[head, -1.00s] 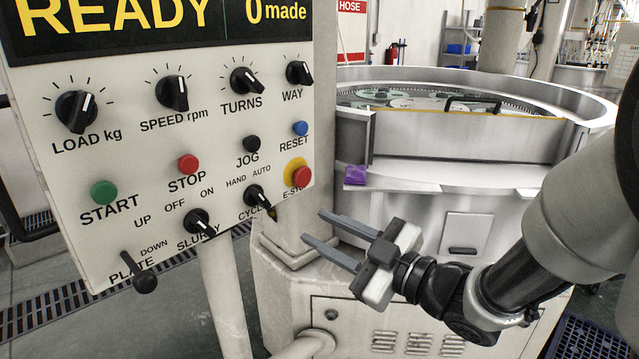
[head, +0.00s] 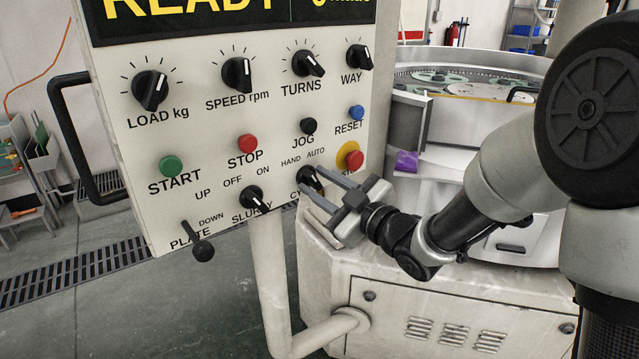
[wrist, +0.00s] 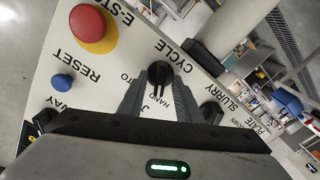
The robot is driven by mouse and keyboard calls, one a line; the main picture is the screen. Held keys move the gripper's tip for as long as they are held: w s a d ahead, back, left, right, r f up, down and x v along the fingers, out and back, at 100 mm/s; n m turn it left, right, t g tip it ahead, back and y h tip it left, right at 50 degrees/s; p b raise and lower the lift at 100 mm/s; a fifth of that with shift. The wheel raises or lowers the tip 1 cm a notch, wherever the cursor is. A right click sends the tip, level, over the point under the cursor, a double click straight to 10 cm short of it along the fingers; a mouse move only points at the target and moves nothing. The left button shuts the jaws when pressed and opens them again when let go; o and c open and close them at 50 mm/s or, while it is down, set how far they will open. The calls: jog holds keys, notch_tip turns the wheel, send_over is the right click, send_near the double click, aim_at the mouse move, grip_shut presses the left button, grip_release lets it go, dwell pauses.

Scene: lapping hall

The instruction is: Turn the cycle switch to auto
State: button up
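The cycle switch (head: 307,176) is a black rotary knob low on the panel, below the HAND and AUTO labels. In the wrist view the knob (wrist: 159,72) shows between the fingertips, its ridge running down the picture toward the word HAND. The AUTO label is partly hidden behind a finger. My gripper (head: 312,184) is open, with its two grey fingers reaching from the right to the knob. In the wrist view my gripper (wrist: 160,80) has a finger on each side of the knob; I cannot tell whether they touch it. The fingers cover part of the CYCLE label in the head view.
The red emergency stop (head: 352,157) on its yellow ring sits close above right of my fingers. The slurry switch (head: 254,198) is to the left, the black jog button (head: 308,126) above. The plate lever (head: 202,249) sticks out lower left.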

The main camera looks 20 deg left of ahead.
grip_shut()
jog(key=shift+m, duration=0.3)
jog(key=m+p, duration=0.1)
jog(key=m, duration=0.4)
jog(key=shift+r+m, duration=0.1)
jog(key=shift+m, duration=0.2)
jog(key=m+p, duration=0.2)
jog(key=m, duration=0.3)
jog(key=shift+w+m+p, duration=0.1)
jog(key=shift+m+p, duration=0.2)
jog(key=shift+p, duration=0.05)
dwell(0.3)
